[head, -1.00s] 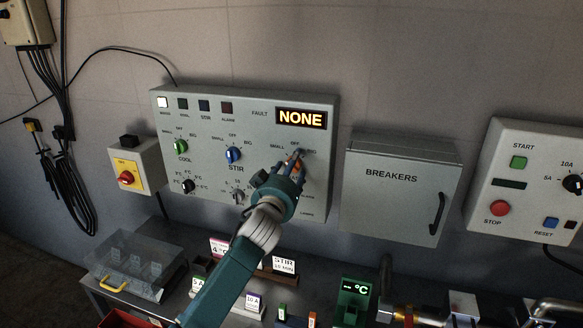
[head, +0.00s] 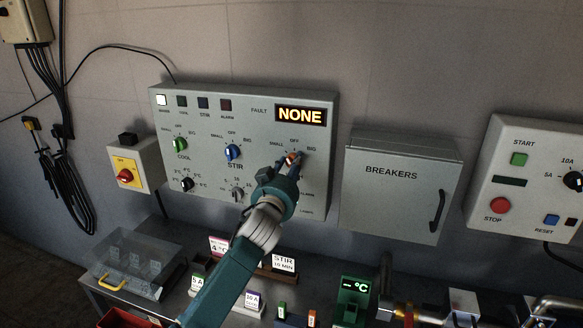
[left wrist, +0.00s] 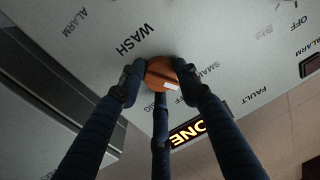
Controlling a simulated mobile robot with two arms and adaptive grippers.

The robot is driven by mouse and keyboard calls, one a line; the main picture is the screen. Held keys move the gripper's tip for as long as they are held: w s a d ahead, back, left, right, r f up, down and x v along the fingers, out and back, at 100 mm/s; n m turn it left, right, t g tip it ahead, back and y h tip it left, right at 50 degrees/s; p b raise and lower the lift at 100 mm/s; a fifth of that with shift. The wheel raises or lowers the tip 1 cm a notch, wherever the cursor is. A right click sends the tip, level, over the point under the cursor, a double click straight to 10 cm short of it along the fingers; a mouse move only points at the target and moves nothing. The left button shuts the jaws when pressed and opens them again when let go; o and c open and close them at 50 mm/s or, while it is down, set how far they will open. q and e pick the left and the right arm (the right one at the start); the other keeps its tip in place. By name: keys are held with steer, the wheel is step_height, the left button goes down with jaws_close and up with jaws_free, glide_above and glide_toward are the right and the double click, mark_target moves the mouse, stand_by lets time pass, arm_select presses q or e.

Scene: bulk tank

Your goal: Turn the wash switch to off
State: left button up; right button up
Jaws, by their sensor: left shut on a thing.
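The wash switch is an orange knob (left wrist: 160,70) on the grey control panel (head: 215,112), just by the WASH label in the left wrist view. My left gripper (left wrist: 160,84) has its dark fingers around the knob, touching it on both sides. It also shows in the head view (head: 289,163), shut on the knob (head: 291,158). A white mark on the knob points roughly toward the display side, where the OFF label sits above it in the head view. Fingers hide part of the dial, so its exact setting is unclear. My right gripper is not in view.
The display (head: 300,115) reads NONE. A green cool knob (head: 180,144) and a blue stir knob (head: 233,152) sit left of my gripper. The breakers box (head: 390,200) is close on the right. A bench with signs (head: 284,263) lies below.

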arm_select(q)
steer(key=m, duration=0.4)
steer(key=r+m, duration=0.1)
steer(key=m, duration=0.1)
steer(key=shift+m+t, duration=0.3)
steer(key=shift+m, duration=0.1)
steer(key=shift+h, duration=0.4)
steer(key=o, duration=1.2)
steer(key=shift+d, duration=0.1)
steer(key=shift+c, duration=0.2)
steer(key=shift+f, duration=0.3)
steer(key=r+v, duration=0.1)
steer(key=v, duration=1.1)
steer(key=shift+f, duration=0.3)
